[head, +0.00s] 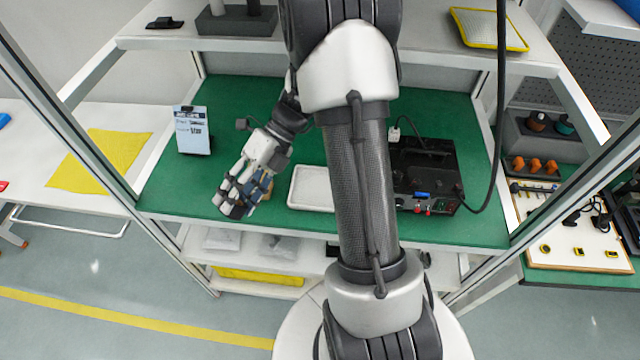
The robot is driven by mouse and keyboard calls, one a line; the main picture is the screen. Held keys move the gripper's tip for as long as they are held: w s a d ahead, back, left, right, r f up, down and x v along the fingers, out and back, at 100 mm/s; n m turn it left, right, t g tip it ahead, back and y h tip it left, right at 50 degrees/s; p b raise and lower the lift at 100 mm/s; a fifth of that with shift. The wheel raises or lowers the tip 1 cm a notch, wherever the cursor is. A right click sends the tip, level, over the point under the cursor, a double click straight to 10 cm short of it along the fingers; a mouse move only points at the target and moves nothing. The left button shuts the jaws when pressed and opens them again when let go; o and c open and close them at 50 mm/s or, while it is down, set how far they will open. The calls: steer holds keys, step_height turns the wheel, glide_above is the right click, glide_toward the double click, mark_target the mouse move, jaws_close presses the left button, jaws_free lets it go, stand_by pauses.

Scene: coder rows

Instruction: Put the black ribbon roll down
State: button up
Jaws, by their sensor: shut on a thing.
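My gripper (242,198) is at the end of my arm, low over the left front part of the green bench top (165,190). Its fingers are shut on the black ribbon roll, which is mostly hidden by the fingers. A small dark and tan part shows beside the right finger. I cannot tell whether the roll touches the bench top.
A white tray (311,189) lies right of my gripper, partly behind my arm. A black device (425,172) with cables stands farther right. A small sign (192,131) stands at the back left. Green surface left of my gripper is clear. Frame posts flank the bench.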

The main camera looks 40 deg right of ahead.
steer(key=s+d+r+n+h, duration=0.1)
steer(key=d+r+n+h, duration=0.2)
steer(key=d, duration=0.7)
steer(key=s+d+r+n+h, duration=0.1)
steer(key=d+r+n+h, duration=0.3)
steer(key=d+h, duration=0.3)
steer(key=d, duration=0.4)
steer(key=shift+d+r+t+h, duration=0.15)
steer(key=shift+d+t+h, duration=0.05)
steer(key=shift+t+h, duration=0.1)
step_height(320, 180, down, 20)
steer(key=b, duration=0.6)
steer(key=shift+w+d+r, duration=0.1)
steer(key=shift+r, duration=0.05)
steer(key=shift+c, duration=0.3)
steer(key=o, duration=1)
steer(key=shift+o, duration=0.2)
